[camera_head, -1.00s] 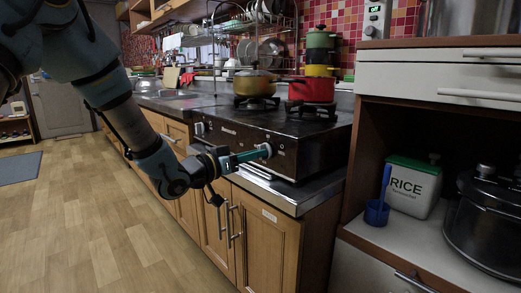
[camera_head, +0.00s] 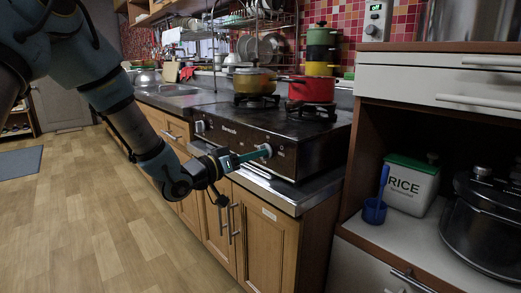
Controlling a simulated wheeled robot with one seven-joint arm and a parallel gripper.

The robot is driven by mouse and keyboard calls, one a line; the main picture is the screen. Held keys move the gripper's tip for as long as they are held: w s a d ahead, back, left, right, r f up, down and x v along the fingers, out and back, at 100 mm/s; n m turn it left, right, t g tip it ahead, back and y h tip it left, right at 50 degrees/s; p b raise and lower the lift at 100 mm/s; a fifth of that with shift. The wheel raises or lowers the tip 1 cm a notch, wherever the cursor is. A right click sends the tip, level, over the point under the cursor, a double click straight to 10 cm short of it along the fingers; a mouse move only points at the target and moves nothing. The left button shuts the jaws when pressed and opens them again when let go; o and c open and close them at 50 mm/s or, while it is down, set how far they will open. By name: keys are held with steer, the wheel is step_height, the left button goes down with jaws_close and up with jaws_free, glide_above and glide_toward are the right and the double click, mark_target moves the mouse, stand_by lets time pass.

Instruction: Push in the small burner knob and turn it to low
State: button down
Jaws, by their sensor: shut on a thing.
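The stove (camera_head: 315,150) has a dark front panel with a knob near each end. My gripper (camera_head: 262,153) reaches the right-hand knob (camera_head: 267,150) and is shut on it. The fingers cover part of that knob, and its turn angle is too small to read. The other knob (camera_head: 200,127) sits at the left end of the panel, clear of my gripper. Which of the two is the small burner knob I cannot tell from labels at this size.
A red pot (camera_head: 312,90) and a yellow-brown pot (camera_head: 254,80) stand on the stove top. A metal counter edge (camera_head: 290,196) lies below the panel, above wooden cabinet doors with handles. A shelf at right holds a rice tin (camera_head: 410,186) and a blue cup (camera_head: 374,211).

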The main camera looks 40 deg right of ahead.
steer(key=shift+d+r+n+p, duration=0.1)
steer(key=shift+r+n+p, duration=0.05)
steer(key=shift+n+p, duration=2.45)
steer(key=shift+p, duration=0.25)
steer(key=shift+n+p, duration=0.5)
steer(key=shift+p, duration=0.15)
steer(key=shift+n+p, duration=0.55)
steer(key=shift+n, duration=0.05)
steer(key=shift+n+p, duration=1.2)
steer(key=shift+n, duration=0.2)
